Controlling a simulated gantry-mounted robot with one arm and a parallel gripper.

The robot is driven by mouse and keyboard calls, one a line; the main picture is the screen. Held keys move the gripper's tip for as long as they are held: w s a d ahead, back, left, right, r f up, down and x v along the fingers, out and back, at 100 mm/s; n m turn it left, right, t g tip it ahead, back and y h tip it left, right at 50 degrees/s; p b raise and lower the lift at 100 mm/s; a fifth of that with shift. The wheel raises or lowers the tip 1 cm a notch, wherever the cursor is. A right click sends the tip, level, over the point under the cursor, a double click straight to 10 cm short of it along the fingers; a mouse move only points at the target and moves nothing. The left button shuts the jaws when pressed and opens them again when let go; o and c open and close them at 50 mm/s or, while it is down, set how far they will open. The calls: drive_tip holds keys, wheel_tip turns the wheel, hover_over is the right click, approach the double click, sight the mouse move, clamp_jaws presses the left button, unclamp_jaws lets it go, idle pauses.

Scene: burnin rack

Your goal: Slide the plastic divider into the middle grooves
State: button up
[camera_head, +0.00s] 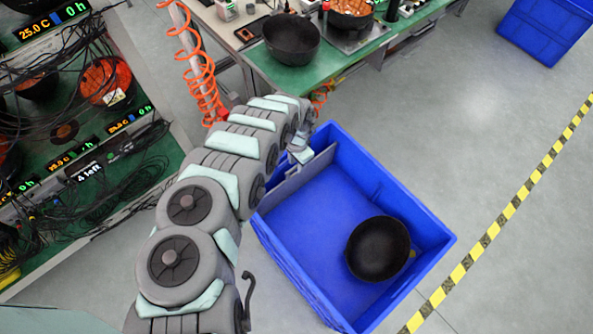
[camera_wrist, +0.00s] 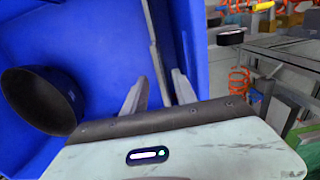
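The plastic divider (camera_head: 292,184) is a thin grey panel standing inside the blue crate (camera_head: 405,203), near its upper-left end wall in the head view. In the wrist view the divider (camera_wrist: 153,40) shows edge-on as a narrow grey strip running down between my two fingers. My gripper (camera_head: 303,153) is at the divider's top edge. In the wrist view my gripper (camera_wrist: 159,76) looks open, one finger on each side of the divider, with small gaps. I cannot make out the middle grooves clearly.
A dark round pan (camera_head: 378,248) lies in the crate at its lower right; the crate floor between pan and divider is bare. A green workbench (camera_head: 290,76) with another pan stands behind. A rack (camera_head: 110,190) with cables is at left. Another blue crate (camera_head: 545,30) is far right.

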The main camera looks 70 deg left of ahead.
sight(296, 172)
drive_tip(key=shift+f+b, duration=0.55)
drive_tip(key=shift+f, duration=2.1)
drive_tip(key=shift+a, duration=0.1)
drive_tip(key=shift+c, duration=0.2)
clamp_jaws()
